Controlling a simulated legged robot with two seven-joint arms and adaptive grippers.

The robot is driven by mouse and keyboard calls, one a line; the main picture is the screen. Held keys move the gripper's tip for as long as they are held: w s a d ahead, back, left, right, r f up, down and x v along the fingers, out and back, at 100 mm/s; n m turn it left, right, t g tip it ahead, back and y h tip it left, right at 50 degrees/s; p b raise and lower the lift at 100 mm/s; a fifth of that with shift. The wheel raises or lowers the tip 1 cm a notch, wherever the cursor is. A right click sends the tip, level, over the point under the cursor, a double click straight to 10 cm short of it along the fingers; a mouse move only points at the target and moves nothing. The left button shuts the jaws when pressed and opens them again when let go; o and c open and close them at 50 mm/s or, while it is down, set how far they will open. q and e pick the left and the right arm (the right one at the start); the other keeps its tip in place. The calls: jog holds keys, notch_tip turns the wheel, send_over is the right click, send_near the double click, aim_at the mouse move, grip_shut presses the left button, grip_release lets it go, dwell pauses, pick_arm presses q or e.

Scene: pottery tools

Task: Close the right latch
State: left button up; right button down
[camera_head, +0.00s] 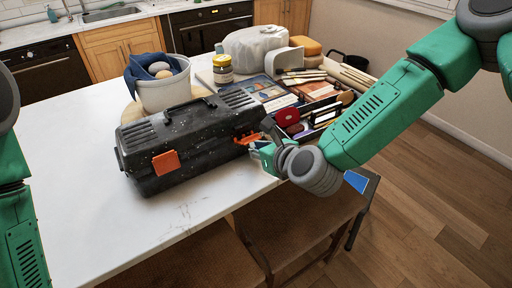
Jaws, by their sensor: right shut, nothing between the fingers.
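The black toolbox (195,135) stands on the white table with its lid down and its carry handle on top. The left orange latch (166,162) lies flat against its front. The right orange latch (246,138) shows near the right end of the front and seems to stick outward; its lower part is partly hidden by my right gripper. My right gripper (257,151) is shut and empty, right at this latch; I cannot tell whether they touch. My left gripper is out of view; only part of my left arm shows at the left edge.
A grey bucket (166,91) with a blue cloth and a yellow-labelled jar (222,70) stand behind the toolbox. Several pottery tools and boxes crowd the table to its right. The white table (85,220) is clear in front and left. A brown chair (300,225) stands below the front edge.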

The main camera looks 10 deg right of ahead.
aim_at(243, 128)
jog(key=shift+w+r+p, duration=0.3)
jog(key=shift+r+p, duration=0.05)
jog(key=shift+r, duration=0.6)
jog(key=shift+w+a+r, duration=0.3)
jog(key=shift+w+a, duration=0.15)
jog(key=shift+w, duration=0.5)
jog(key=shift+w+a+b, duration=0.3)
jog(key=shift+w+b, duration=0.15)
jog(key=shift+w, duration=0.3)
jog(key=shift+s, duration=0.1)
